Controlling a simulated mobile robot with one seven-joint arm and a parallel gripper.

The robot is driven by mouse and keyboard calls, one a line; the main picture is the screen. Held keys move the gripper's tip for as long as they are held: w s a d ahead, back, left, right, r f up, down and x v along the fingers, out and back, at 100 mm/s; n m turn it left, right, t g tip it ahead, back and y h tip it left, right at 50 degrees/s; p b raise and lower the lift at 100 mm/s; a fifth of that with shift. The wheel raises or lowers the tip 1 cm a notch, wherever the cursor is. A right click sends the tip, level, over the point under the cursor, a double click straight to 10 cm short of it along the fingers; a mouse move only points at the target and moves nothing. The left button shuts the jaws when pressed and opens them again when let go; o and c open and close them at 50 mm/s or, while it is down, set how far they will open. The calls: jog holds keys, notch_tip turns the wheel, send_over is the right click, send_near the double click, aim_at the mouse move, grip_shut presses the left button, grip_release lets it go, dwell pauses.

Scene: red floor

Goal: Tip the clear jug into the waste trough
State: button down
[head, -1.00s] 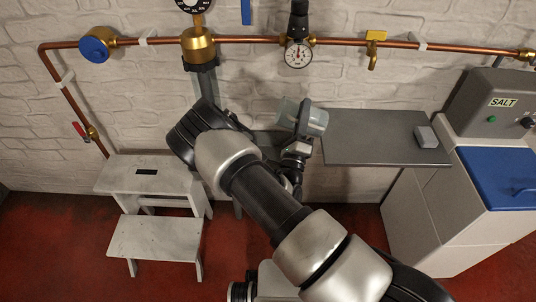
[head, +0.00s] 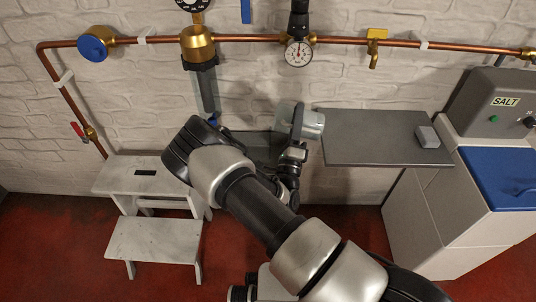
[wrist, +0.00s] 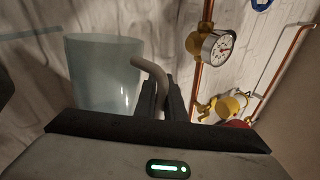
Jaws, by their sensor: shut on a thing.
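My gripper (head: 298,122) is shut on the handle of the clear jug (head: 313,124), near the wall left of the grey shelf. In the wrist view the pale, see-through jug (wrist: 102,80) stands left of my fingers (wrist: 160,98), with its curved grey handle between them. The copper pipe runs nearly along the jug's length there, so the jug looks tipped far over, its mouth toward the left in the head view. I cannot tell whether liquid is in it. A dark grey trough-like thing (head: 258,143) lies left of the jug, partly hidden by my arm; it seems to be the waste trough.
A grey shelf (head: 370,137) with a small grey block (head: 427,137) is right of the jug. A copper pipe (head: 250,39) with a gauge (head: 298,52) and valves runs above. A white step stool (head: 155,238) stands left, a salt cabinet (head: 495,110) right.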

jog(key=shift+a+f+n+b, duration=0.4)
jog(key=shift+a+f+n, duration=0.1)
jog(key=shift+f, duration=0.15)
